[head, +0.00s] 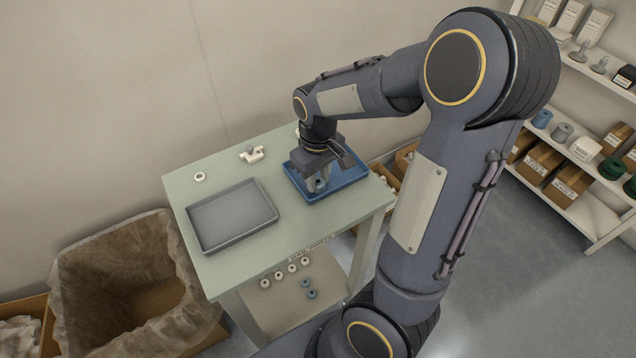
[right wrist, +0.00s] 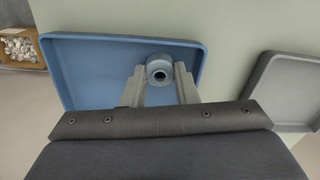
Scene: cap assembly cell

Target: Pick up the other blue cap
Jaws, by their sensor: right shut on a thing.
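My right gripper (head: 319,188) points down over the blue tray (head: 352,179) on the table. In the right wrist view the gripper (right wrist: 160,78) has its two fingers on either side of a blue cap (right wrist: 159,69), shut on it. My left gripper is not in view.
An empty grey tray (head: 232,246) sits at the table's front left. A white ring-shaped cap (head: 199,177) and a small white fixture (head: 251,155) stand behind it. Several white caps (head: 292,268) lie on the lower shelf. A lined bin (head: 130,285) stands left of the table.

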